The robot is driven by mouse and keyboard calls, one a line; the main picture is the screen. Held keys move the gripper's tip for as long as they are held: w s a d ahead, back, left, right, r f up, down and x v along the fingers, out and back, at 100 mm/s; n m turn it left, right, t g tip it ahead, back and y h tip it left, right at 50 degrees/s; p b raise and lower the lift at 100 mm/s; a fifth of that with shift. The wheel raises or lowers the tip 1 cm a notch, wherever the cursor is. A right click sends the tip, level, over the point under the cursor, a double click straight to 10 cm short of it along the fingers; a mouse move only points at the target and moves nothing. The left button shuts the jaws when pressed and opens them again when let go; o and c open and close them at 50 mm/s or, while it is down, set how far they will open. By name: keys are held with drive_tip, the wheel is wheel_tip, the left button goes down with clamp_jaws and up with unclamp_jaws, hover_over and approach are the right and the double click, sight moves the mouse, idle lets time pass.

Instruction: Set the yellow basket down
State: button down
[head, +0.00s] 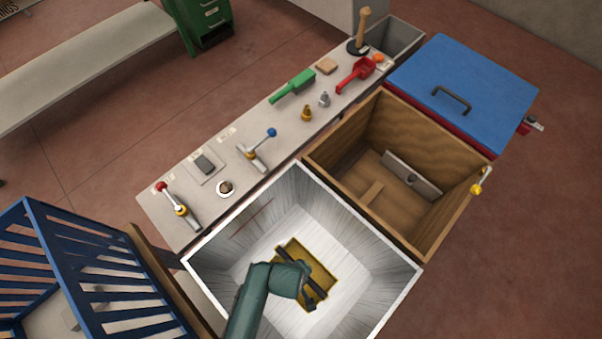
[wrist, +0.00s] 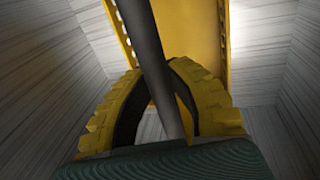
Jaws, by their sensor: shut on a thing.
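The yellow basket (head: 318,263) is inside the pale metal-walled bin (head: 403,290), in its middle part, with the bin floor showing around it. It also shows in the wrist view (wrist: 190,35), with a perforated rim strip at its left. My gripper (head: 309,284) is over the basket, low in the bin. In the wrist view, the yellow fingers of my gripper (wrist: 165,75) are closed around the basket's dark bar-like handle (wrist: 148,40). My arm hides part of the basket in the head view. I cannot tell whether the basket's underside touches the bin floor.
The bin's walls stand close around my gripper. A wooden box (head: 440,225) adjoins it at the right, with a blue-lidded chest (head: 465,90) behind. A blue slatted crate (head: 90,270) stands at the left.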

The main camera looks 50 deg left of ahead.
drive_tip(key=shift+f, duration=0.1)
drive_tip(key=c, duration=1)
unclamp_jaws()
drive_tip(key=shift+c, duration=0.2)
wheel_tip(320, 180, up, 12)
drive_tip(key=s+p, duration=0.2)
drive_tip(key=p, duration=0.3)
drive_tip(key=w+r+m+t+y, duration=0.1)
drive_tip(key=w+r+m+t, duration=0.4)
drive_tip(key=w+r, duration=0.75)
drive_tip(key=w+r+m+t+y, duration=0.2)
drive_tip(key=w+r+m+t, duration=0.2)
drive_tip(key=w+r, duration=0.8)
drive_tip(key=d+r+m+t+h, duration=0.1)
drive_tip(key=d+r+m+t, duration=0.2)
drive_tip(key=r, duration=0.7)
drive_tip(key=d+r+m+t, duration=0.2)
drive_tip(key=d+r, duration=0.2)
drive_tip(key=r, duration=0.7)
drive_tip(key=s+d+r+m+t+h, duration=0.1)
drive_tip(key=s+d+r+m+t, duration=0.1)
drive_tip(key=r, duration=0.6)
drive_tip(key=s+d+r+m+t+h, duration=0.1)
drive_tip(key=s+d+r+t, duration=0.3)
drive_tip(key=r, duration=0.4)
drive_tip(key=shift+s+d+r+m, duration=0.3)
drive_tip(key=shift+d+r+m, duration=0.05)
drive_tip(key=shift+d+m, duration=0.45)
